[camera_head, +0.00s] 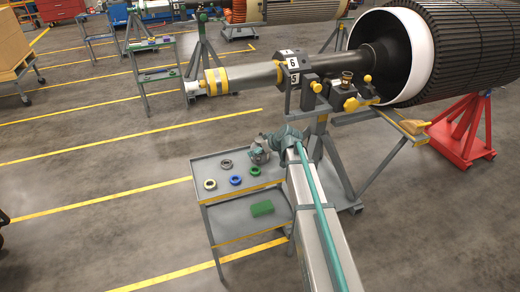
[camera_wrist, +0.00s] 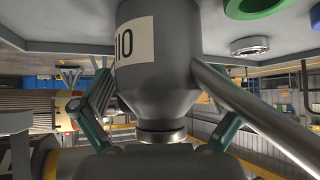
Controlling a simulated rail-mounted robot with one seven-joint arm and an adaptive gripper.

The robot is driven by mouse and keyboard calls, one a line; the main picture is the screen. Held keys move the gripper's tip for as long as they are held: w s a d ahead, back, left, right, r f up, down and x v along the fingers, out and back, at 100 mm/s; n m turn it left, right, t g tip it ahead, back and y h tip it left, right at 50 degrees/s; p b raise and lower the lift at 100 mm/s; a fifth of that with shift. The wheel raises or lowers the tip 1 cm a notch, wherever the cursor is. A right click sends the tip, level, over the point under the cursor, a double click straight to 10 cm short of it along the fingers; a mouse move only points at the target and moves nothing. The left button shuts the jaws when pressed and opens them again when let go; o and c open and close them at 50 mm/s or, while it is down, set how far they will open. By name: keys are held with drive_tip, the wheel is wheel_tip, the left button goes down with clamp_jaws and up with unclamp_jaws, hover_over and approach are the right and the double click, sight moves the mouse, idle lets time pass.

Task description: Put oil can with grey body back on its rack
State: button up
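The oil can with grey body (camera_head: 259,152) is at the back right of the grey cart's top shelf. In the wrist view, which looks upside down, the can (camera_wrist: 158,68) fills the middle, with a white label, a metal collar and a long slanting spout. My gripper (camera_head: 268,142) is at the can in the head view. In the wrist view my teal gripper fingers (camera_wrist: 157,95) flank the can's body. The left fingertip is close to its side; the spout partly hides the right finger. I cannot tell whether they press on the can. The can's base is out of the wrist view.
The cart's top shelf (camera_head: 215,171) also holds a grey ring (camera_head: 225,164), a blue ring (camera_head: 236,180), a yellowish ring (camera_head: 210,184) and a green ring (camera_head: 255,171). A green block (camera_head: 262,208) lies on the lower shelf. The rotor stand (camera_head: 340,170) is close behind my arm.

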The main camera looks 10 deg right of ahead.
drive_tip(key=shift+r, duration=0.15)
drive_tip(key=shift+s+r, duration=0.1)
drive_tip(key=b+v, duration=0.1)
drive_tip(key=v, duration=1)
drive_tip(key=shift+s+d+r, duration=0.2)
drive_tip(key=shift+r, duration=0.1)
